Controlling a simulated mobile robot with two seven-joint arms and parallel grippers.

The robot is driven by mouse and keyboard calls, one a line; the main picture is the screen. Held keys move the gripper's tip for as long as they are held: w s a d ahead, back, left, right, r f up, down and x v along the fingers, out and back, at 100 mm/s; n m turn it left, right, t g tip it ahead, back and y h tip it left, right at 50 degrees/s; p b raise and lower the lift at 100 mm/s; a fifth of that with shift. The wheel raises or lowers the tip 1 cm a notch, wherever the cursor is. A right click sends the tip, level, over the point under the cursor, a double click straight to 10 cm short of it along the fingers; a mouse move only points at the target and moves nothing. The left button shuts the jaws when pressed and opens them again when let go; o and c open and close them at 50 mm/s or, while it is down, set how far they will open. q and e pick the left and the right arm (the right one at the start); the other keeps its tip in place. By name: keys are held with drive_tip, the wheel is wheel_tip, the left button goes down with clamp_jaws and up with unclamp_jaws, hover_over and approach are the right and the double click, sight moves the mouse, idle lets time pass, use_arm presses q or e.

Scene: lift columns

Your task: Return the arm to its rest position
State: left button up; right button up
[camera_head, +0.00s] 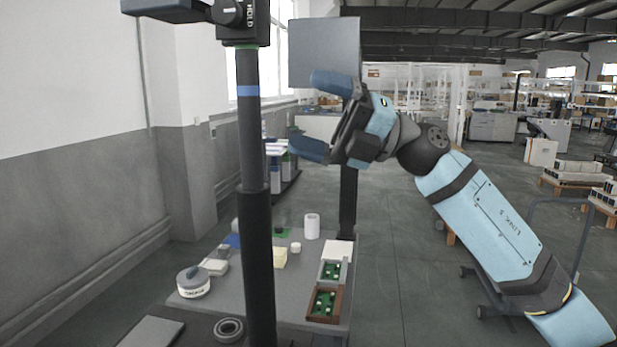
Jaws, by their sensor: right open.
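My right arm comes in from the lower right, light blue with dark joints, and reaches up to the middle of the picture. My right gripper (318,116) is at its end, pointing left. Its two blue fingers are wide apart with nothing between them. It is raised in the air, well above the table, and shows in front of a grey panel (325,50) on a dark post. My left gripper does not show.
A dark column (256,240) with a blue band and a head marked HOLD stands left of my gripper. Behind it, a grey table (205,305) bears a kettle-like pot (193,284), a white cylinder (312,226) and a brown tray (339,304). Open floor lies right of the table.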

drive_tip(key=w+d+f+m+t+h, duration=0.1)
drive_tip(key=d+f+m+t+h, duration=0.3)
drive_tip(key=f+m+t, duration=0.55)
drive_tip(key=d+f+m+t+h, duration=0.45)
drive_tip(key=f+m, duration=0.75)
drive_tip(key=f, duration=0.5)
drive_tip(key=w+d+f+m+t+h, duration=0.1)
drive_tip(key=d+f+m+t+h, duration=0.2)
drive_tip(key=f+m+t, duration=0.75)
drive_tip(key=s+d+f+m+g+h, duration=0.35)
drive_tip(key=s+f+g, duration=0.25)
drive_tip(key=s+f, duration=0.75)
drive_tip(key=s+d+f+m+g+h, duration=0.3)
drive_tip(key=s+f+m+g, duration=0.25)
drive_tip(key=s+f, duration=0.85)
use_arm(q)
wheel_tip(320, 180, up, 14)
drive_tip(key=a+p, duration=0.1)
drive_tip(key=p, duration=1.5)
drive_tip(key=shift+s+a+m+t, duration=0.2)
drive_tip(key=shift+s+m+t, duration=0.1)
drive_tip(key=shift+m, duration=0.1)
use_arm(e)
wheel_tip(320, 180, up, 10)
drive_tip(key=w+n, duration=0.1)
drive_tip(key=w, duration=0.1)
drive_tip(key=shift+d, duration=0.4)
